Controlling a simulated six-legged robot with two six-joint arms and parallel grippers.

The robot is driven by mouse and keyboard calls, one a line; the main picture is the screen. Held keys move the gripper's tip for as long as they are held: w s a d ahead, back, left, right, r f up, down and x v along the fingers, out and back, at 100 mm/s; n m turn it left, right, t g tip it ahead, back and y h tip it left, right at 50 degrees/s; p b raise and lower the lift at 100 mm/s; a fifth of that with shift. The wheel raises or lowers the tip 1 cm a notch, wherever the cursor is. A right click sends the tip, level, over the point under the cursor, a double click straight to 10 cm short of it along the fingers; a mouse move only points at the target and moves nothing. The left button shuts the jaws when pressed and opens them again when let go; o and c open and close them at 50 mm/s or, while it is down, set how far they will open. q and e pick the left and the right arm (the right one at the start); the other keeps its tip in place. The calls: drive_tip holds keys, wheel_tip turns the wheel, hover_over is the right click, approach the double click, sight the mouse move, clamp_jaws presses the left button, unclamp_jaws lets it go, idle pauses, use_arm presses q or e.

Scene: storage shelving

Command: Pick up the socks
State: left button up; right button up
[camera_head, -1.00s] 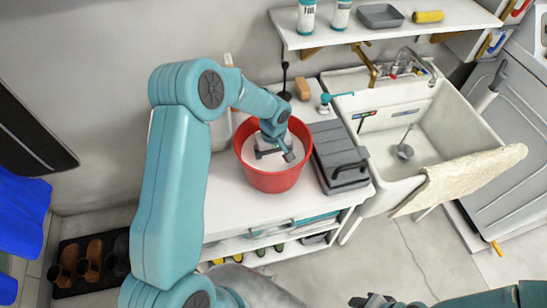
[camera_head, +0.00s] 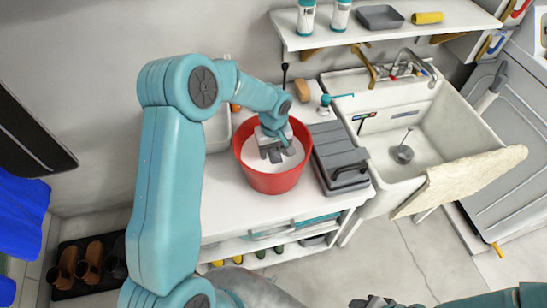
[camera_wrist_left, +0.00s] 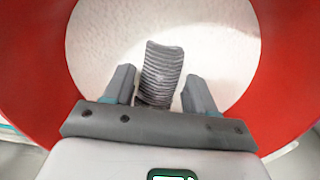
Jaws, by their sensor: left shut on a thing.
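A grey ribbed sock (camera_wrist_left: 161,73) stands up between the fingers of my left gripper (camera_wrist_left: 159,92) in the left wrist view. My left gripper (camera_head: 279,152) is inside the red bucket (camera_head: 274,182) in the head view, shut on the sock, above the bucket's white bottom. In the head view the sock is hard to tell from the grey fingers. My right gripper (camera_head: 373,301) shows only in part at the bottom edge, and its jaws cannot be made out.
The bucket stands on a white counter (camera_head: 228,222). A grey toolbox (camera_head: 340,158) is close on its right, then a white sink (camera_head: 440,131) with a beige cloth (camera_head: 463,180) over its edge. A wall shelf (camera_head: 388,28) hangs above, behind the bucket.

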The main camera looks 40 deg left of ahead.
sight(273, 151)
use_arm(q)
wheel_tip(273, 151, up, 17)
drive_tip(key=shift+b, duration=0.45)
drive_tip(key=shift+f, duration=0.15)
idle(0.4)
